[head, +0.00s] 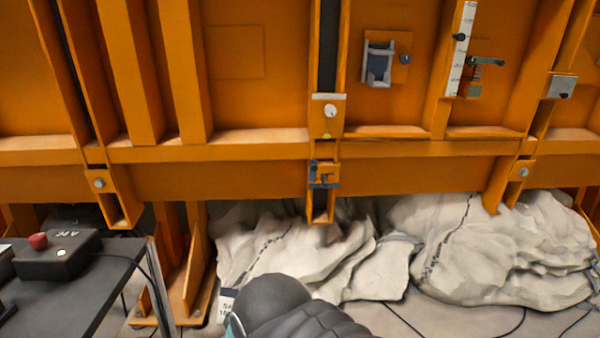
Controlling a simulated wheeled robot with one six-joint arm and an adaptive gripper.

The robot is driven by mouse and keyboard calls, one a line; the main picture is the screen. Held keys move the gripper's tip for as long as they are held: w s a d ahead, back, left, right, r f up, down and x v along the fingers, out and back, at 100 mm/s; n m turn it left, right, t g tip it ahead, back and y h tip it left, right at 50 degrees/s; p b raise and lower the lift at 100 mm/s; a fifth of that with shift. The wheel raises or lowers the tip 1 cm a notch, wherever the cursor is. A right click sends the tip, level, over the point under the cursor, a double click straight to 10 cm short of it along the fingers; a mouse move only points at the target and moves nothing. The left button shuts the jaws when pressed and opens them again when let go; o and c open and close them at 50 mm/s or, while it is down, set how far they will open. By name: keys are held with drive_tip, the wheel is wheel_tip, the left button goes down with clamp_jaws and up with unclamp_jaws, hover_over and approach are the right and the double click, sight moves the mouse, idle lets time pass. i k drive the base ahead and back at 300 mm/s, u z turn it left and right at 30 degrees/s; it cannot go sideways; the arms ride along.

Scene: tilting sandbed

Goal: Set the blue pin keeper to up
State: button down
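My gripper's fingers are not in view.
The orange steel frame (220,178) spans the view. Pale sacks (290,250) lie beneath it. A black table (80,300) with a red-button box (62,256) stands at lower left. A latch (379,64) and white scale (460,48) are at upper right.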

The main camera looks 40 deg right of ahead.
sight(313, 166)
drive_tip(key=k, duration=1.1)
drive_tip(key=z, duration=0.55)
drive_tip(key=i, duration=1.55)
drive_tip(key=u, duration=0.5)
